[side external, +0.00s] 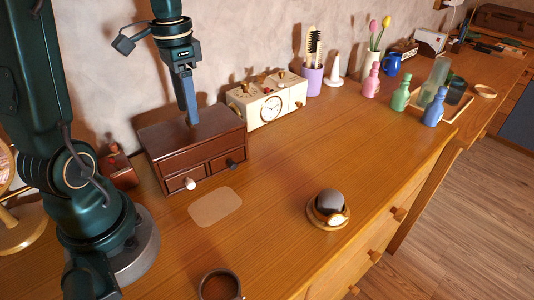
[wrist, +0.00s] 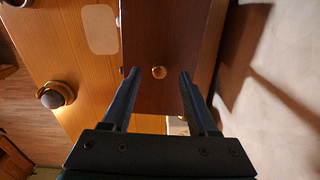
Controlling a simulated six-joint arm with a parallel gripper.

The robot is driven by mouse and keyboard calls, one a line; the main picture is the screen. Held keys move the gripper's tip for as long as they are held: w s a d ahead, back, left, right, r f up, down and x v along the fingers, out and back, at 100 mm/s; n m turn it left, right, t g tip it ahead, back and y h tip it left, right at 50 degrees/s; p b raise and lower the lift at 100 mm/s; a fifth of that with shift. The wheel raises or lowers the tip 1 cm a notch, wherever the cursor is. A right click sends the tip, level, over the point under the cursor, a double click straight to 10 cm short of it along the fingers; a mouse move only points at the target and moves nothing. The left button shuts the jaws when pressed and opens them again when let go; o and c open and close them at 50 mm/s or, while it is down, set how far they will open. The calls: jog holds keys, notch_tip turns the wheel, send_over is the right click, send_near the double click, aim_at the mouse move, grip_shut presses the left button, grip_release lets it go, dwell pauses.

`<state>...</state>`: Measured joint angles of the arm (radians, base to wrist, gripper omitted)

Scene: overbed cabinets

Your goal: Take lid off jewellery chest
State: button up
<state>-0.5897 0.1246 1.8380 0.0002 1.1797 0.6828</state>
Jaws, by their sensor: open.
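The jewellery chest (side external: 167,142) is a dark brown wooden box with small drawers, standing against the wall at the left of the side view. Its lid (side external: 153,129) is on, a flat dark top that also fills the middle of the wrist view (wrist: 150,30). Contact with the lid cannot be told.
A cream clock radio (side external: 268,101) stands close to the chest's right. A small red-brown box (side external: 118,171) is at its left. A beige mat (side external: 215,207) lies in front, with a round dish holding a grey ball (side external: 330,203) further right. The desk between is clear.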

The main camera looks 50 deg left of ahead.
jog(key=shift+f, duration=0.8)
grip_shut()
jog(key=shift+r, duration=0.1)
